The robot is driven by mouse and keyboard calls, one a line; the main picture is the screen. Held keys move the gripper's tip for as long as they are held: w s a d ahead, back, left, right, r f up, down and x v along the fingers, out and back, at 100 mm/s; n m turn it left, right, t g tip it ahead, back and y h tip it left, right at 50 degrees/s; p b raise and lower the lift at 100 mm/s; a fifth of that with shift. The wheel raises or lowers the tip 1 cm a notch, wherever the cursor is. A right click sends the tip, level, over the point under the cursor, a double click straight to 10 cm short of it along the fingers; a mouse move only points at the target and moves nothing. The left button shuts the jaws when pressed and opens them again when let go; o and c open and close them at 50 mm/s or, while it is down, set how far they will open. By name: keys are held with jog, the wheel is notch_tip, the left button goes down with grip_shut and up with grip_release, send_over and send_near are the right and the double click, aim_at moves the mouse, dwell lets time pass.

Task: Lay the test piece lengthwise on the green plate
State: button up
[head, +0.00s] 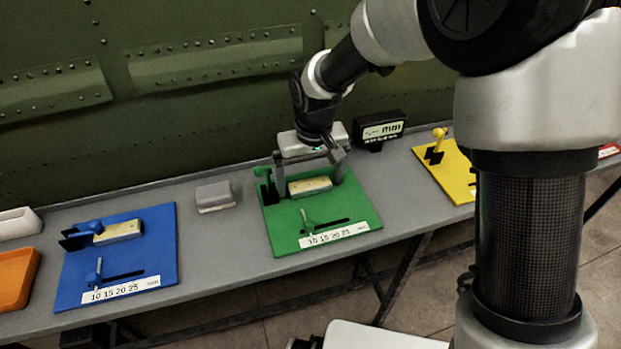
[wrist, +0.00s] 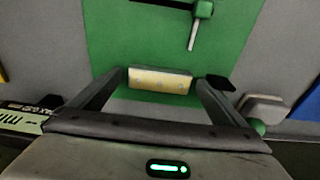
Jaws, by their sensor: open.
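The green plate (head: 284,236) lies on the bench below my gripper, with a small green lever and a printed number scale near its front edge. A pale yellow test piece (head: 310,186) lies lengthwise on the green plate, towards its back. In the wrist view the test piece (wrist: 160,80) shows between the fingers, with the green plate (wrist: 140,40) around it. My gripper (head: 309,187) is open over the test piece, one finger beyond each end; the wrist view shows the fingers (wrist: 160,84) apart. I cannot tell whether the fingers touch it.
A blue plate (head: 160,260) with a similar yellow piece (head: 118,232) is at the left, and a yellow plate (head: 451,180) at the right. A grey block (head: 215,197) sits left of the green plate. A black display box (head: 380,129) stands behind. The riveted green wall (head: 90,140) rises behind the bench.

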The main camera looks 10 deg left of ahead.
aim_at(312, 196)
notch_tip(312, 196, up, 12)
jog(key=s+p, duration=0.1)
jog(key=p, duration=0.1)
jog(key=s+d+r+m+t, duration=0.1)
jog(key=s+d+r, duration=0.1)
jog(key=d+r, duration=0.35)
jog(key=s+d+r+m+t, duration=0.1)
jog(key=s+d+r+m, duration=0.15)
jog(key=d, duration=0.65)
jog(key=s+d+r+m+t, duration=0.2)
jog(key=s+d+m, duration=0.1)
jog(key=s+d, duration=0.9)
jog(key=shift+d+h, duration=0.35)
jog(key=shift+h, duration=0.05)
jog(key=shift+a+r, duration=0.1)
